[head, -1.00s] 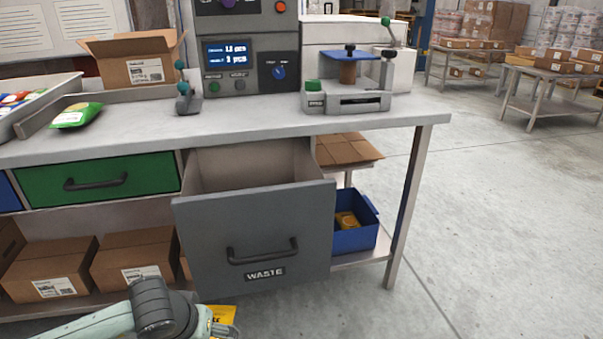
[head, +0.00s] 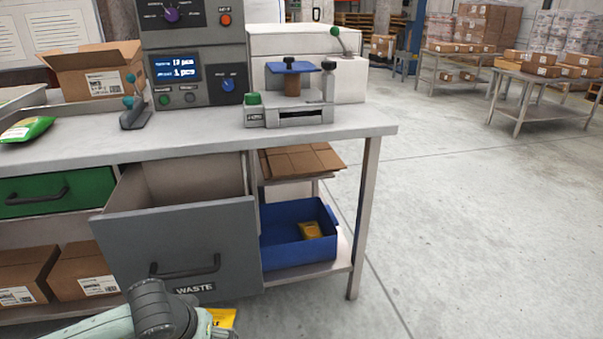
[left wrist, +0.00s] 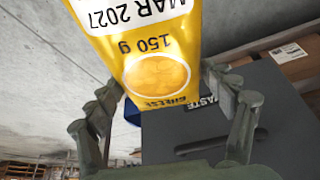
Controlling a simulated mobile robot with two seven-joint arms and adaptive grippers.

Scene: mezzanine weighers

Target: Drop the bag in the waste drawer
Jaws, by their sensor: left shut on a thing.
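The grey waste drawer (head: 183,246) stands pulled open under the bench in the head view, with its WASTE label and dark handle on the front. Its inside looks empty where it shows. My left gripper (left wrist: 168,95) is shut on a yellow bag (left wrist: 155,45), marked 150 g and CHEESE, in the left wrist view. In the head view only an edge of the held bag (head: 222,317) shows, low in front of the drawer and below its rim. The drawer front also shows behind the gripper in the left wrist view (left wrist: 220,128). My right gripper is out of view.
A blue bin (head: 285,236) with a yellow bag in it sits on the lower shelf right of the drawer. A green bag (head: 27,129) lies on the bench (head: 200,143). The bench leg (head: 364,220) stands right of the bin. Open floor lies further right.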

